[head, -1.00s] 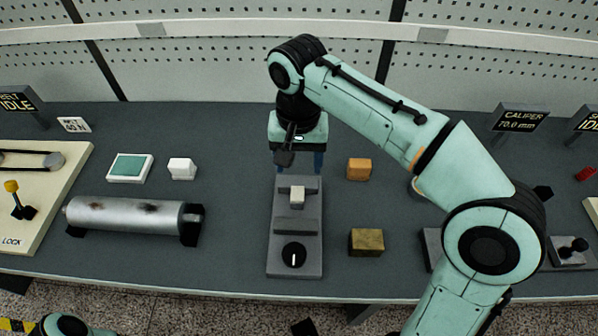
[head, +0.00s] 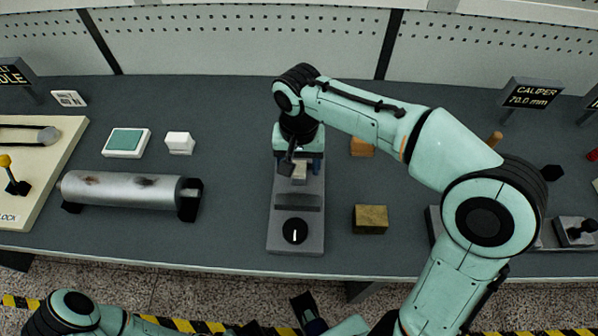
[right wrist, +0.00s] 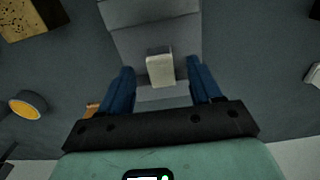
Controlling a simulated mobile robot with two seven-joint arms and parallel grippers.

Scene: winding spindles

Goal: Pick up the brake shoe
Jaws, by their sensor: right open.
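A small pale block (head: 299,173), which I take to be the brake shoe, sits on a grey stand (head: 283,221) with a black knob. In the right wrist view the block (right wrist: 160,68) stands between my two blue fingers, with a gap on each side. My right gripper (head: 301,164) is over the back of the stand, open and empty; it also shows in the right wrist view (right wrist: 160,80). In the head view my gripper partly hides the block. What seems to be my left gripper (head: 312,318) shows in part at the bottom edge, its jaws unclear.
A speckled brass block (head: 369,219) and an orange block (head: 361,147) stand right of the stand. A metal cylinder (head: 120,189), a white block (head: 180,143) and a green-topped pad (head: 125,141) lie left. A caliper sign (head: 531,93) stands right. Table between them is clear.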

